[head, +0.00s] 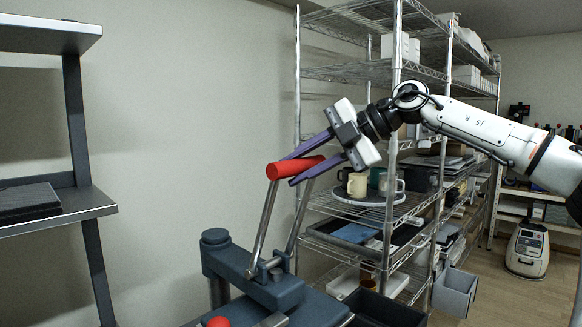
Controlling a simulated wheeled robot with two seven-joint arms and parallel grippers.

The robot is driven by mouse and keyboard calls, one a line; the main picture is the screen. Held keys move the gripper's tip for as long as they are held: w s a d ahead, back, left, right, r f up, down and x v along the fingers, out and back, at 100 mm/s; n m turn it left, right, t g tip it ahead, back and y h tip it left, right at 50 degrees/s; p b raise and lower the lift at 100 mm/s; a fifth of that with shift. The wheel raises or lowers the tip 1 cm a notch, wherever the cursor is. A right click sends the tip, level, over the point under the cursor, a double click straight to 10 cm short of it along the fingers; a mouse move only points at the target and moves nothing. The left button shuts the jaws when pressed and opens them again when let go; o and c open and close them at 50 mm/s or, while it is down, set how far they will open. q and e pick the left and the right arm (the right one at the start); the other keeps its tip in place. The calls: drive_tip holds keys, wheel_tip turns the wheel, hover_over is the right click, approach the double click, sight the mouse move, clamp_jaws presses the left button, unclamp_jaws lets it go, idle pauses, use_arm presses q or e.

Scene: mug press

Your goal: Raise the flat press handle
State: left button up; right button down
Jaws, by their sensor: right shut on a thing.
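The flat press (268,291) stands at the bottom middle of the head view, dark blue-grey, its lower part cut off by the frame. Its handle has metal rods (263,228) rising steeply to a red cylindrical grip (290,168). My right gripper (296,164) comes in from the right and is shut on the red grip, with its purple fingers on either side of it. A red knob (218,322) shows at the bottom edge by the press. My left gripper is not in view.
A wire shelf rack (390,150) stands close behind the press and my right arm, with mugs (357,184) on a round tray. A dark shelf (50,215) stands at the left. A grey bin (455,291) and a wheeled machine (527,250) are at the right.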

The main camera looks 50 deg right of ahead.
drive_tip(key=shift+w+d+r, duration=0.1)
drive_tip(key=shift+d+r, duration=0.05)
drive_tip(key=shift+r, duration=0.2)
drive_tip(key=c, duration=1.9)
unclamp_jaws()
drive_tip(key=o, duration=0.4)
drive_tip(key=shift+w, duration=0.15)
drive_tip(key=shift+o, duration=0.3)
drive_tip(key=shift+w+f, duration=0.1)
drive_tip(key=shift+f, duration=0.1)
drive_tip(key=shift+s+r, duration=0.15)
drive_tip(key=shift+s, duration=0.2)
drive_tip(key=b+v, duration=0.1)
drive_tip(key=v, duration=0.8)
drive_tip(key=shift+s+r+b, duration=0.25)
drive_tip(key=shift+b, duration=0.1)
